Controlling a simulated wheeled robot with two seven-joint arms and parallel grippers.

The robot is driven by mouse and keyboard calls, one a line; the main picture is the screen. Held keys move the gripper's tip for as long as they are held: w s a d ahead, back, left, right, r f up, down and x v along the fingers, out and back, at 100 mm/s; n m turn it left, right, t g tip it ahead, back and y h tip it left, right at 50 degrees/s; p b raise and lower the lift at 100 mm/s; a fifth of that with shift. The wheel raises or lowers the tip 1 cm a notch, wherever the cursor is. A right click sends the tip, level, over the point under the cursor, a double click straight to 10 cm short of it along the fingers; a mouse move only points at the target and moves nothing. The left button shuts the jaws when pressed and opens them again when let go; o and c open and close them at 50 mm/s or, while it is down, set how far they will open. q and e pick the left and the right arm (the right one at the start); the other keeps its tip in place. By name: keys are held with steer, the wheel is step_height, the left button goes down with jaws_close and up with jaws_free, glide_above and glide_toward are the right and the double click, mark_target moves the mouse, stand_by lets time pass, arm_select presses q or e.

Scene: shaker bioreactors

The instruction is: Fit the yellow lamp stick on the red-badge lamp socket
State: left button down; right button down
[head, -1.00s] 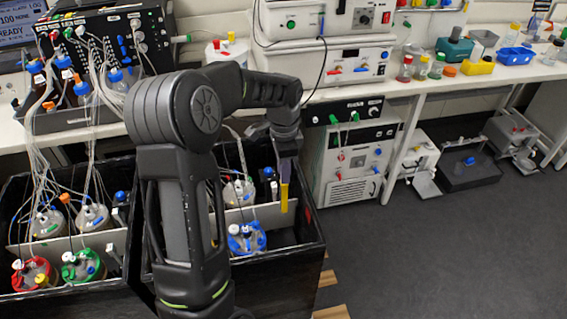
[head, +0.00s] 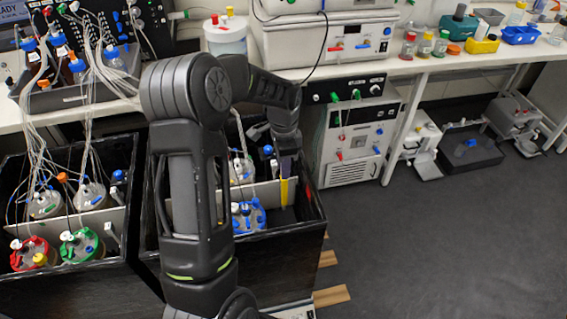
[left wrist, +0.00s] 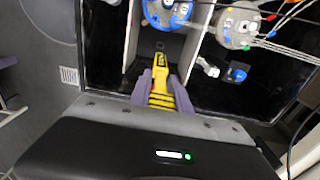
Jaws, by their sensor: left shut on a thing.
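My left gripper (head: 287,172) points down into the right part of the black box and is shut on the yellow lamp stick (head: 285,192). In the left wrist view the yellow lamp stick (left wrist: 160,90) sits between the purple-grey fingers (left wrist: 159,84), its tip reaching out past them. The tip is over the dark compartment beside the blue-lidded vessel (left wrist: 166,12). A small dark square (left wrist: 159,45) lies just beyond the tip; I cannot tell whether it is the socket. My right gripper is out of view.
The black box wall (head: 290,235) stands close to the stick. A blue-lidded vessel (head: 248,217) is left of it. A light divider (head: 262,191) crosses the box. Red-lidded (head: 33,254) and green-lidded (head: 82,246) vessels stand in the left box.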

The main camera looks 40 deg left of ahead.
arm_select(q)
steer(key=b, duration=0.7)
glide_above(283, 206)
steer(key=shift+w+a+f, duration=0.1)
steer(key=shift+w+f, duration=0.05)
steer(key=shift+f, duration=1.8)
steer(key=shift+w+a+f, duration=0.1)
steer(key=shift+w+f, duration=0.05)
steer(key=shift+f, duration=1.8)
steer(key=shift+w+a+f, duration=0.1)
steer(key=shift+w+f, duration=0.05)
steer(key=shift+f, duration=1.8)
step_height(283, 206, down, 4)
steer(key=b, duration=0.3)
steer(key=shift+r, duration=0.1)
steer(key=shift+f+b, duration=1.75)
steer(key=shift+f, duration=0.35)
